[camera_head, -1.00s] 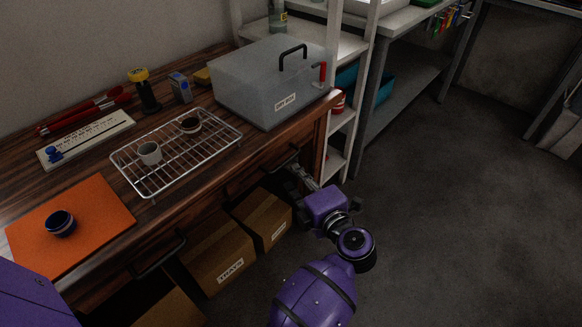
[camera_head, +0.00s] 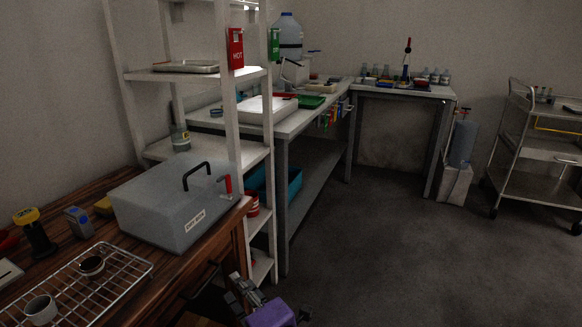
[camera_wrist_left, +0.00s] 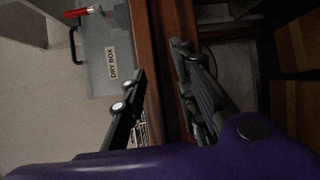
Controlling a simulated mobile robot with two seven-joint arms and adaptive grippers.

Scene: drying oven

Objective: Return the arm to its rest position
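My left gripper (camera_head: 240,287) shows at the bottom edge of the head view, low beside the front edge of the wooden desk (camera_head: 226,232). Its purple wrist is cut off by the frame. In the left wrist view the two dark fingers (camera_wrist_left: 160,70) stand apart with nothing between them, so it is open and empty. The clear dry box (camera_head: 165,212) stands on the desk beyond, with a black handle and a red latch. It also shows in the left wrist view (camera_wrist_left: 100,62). My right gripper is not in view.
A white shelf unit (camera_head: 234,120) stands right of the desk. A steel cart (camera_head: 545,198) is at the far right. The floor (camera_head: 390,260) between is clear.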

